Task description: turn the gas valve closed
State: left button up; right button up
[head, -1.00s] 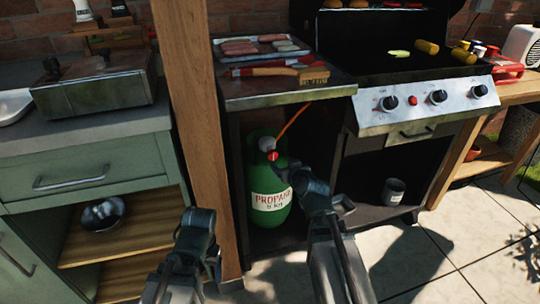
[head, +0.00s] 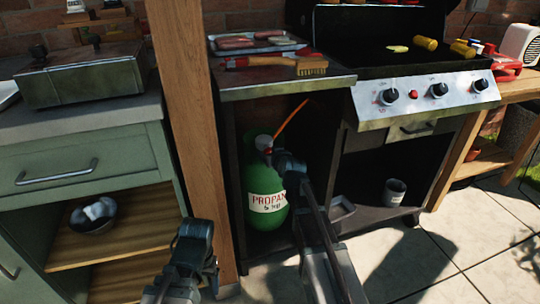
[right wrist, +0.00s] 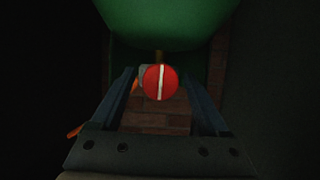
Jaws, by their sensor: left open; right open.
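The green propane cylinder (head: 264,185) stands upright under the grill's side shelf. Its gas valve, a red round knob (right wrist: 160,82) with a white stripe running nearly upright, shows in the right wrist view. In the head view the valve (head: 264,142) is small, at the cylinder's top. My right gripper (right wrist: 158,72) is open, with one finger on each side of the knob in the wrist picture; I cannot tell whether they touch it. In the head view my right gripper (head: 283,160) is beside the cylinder's top, on the right. My left gripper (head: 195,238) is open and empty, low in front of the wooden post.
An orange hose (head: 291,117) rises from the valve. The wooden post (head: 190,130) stands left of the cylinder. The side shelf (head: 280,88) overhangs it, holding a tray and a brush. A grey cup (head: 394,192) stands under the grill, right of my right arm.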

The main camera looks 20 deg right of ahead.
grip_shut()
dwell(0.4)
